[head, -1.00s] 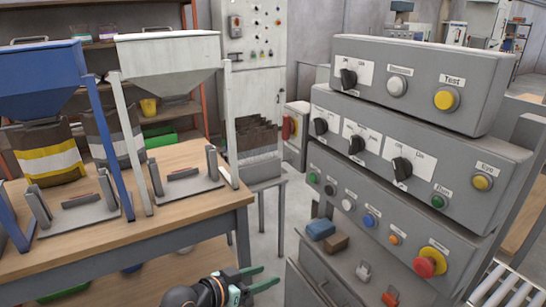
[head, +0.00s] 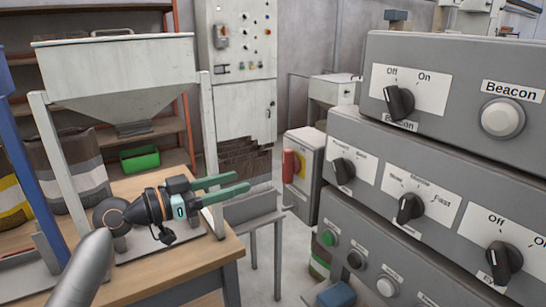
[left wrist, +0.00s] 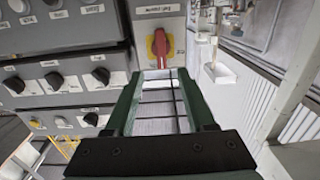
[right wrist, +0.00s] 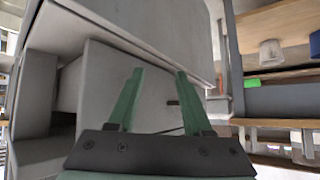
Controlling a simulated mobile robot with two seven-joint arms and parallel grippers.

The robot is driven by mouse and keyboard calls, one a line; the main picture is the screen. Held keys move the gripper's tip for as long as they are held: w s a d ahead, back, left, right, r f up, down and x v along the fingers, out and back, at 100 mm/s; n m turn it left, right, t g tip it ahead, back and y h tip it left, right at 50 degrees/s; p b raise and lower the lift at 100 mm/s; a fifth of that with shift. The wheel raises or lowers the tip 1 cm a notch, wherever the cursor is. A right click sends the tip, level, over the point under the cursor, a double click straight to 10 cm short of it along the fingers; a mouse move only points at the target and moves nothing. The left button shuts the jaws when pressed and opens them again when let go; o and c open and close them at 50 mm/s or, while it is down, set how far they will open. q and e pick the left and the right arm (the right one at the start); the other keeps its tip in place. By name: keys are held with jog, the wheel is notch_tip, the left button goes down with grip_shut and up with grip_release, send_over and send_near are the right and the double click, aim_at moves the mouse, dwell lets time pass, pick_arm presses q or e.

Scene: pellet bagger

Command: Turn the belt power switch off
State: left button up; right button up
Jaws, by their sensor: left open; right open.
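A red rotary handle on a yellow plate (head: 291,166) sits on a grey box beside the control panels; I take it to be the belt power switch. In the left wrist view the red handle (left wrist: 155,84) and its yellow plate (left wrist: 160,46) lie straight ahead, under a label too small to read. My left gripper (head: 242,182) is open and empty, pointing toward the switch and apart from it. In the left wrist view its fingers (left wrist: 161,76) frame the space before the handle. My right gripper (right wrist: 160,72) is open and empty, facing grey cabinet surfaces, and out of the head view.
Stacked grey control panels (head: 350,225) with several black knobs and buttons stand close on the right. A white hopper frame (head: 118,70) stands on the wooden table (head: 190,285) at left, near my left arm.

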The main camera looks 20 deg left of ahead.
aim_at(284, 163)
pick_arm(q)
jog(key=p+x, duration=0.1)
jog(key=x, duration=0.2)
jog(key=p+x, duration=0.1)
jog(key=x, duration=0.3)
jog(key=r+p+x, duration=0.1)
jog(key=x, duration=0.3)
jog(key=shift+w+r, duration=0.15)
jog(key=shift+w, duration=0.05)
jog(key=shift+w+d, duration=0.35)
jog(key=shift+w, duration=0.1)
pick_arm(e)
jog(key=shift+s+d+r, duration=0.2)
jog(key=shift+d+r, duration=0.05)
jog(key=shift+r, duration=0.25)
jog(key=shift+s+d+r, duration=0.15)
jog(key=shift+d+r, duration=0.05)
jog(key=shift+r, duration=0.25)
pick_arm(q)
grip_shut()
pick_arm(e)
jog(key=shift+a, duration=0.1)
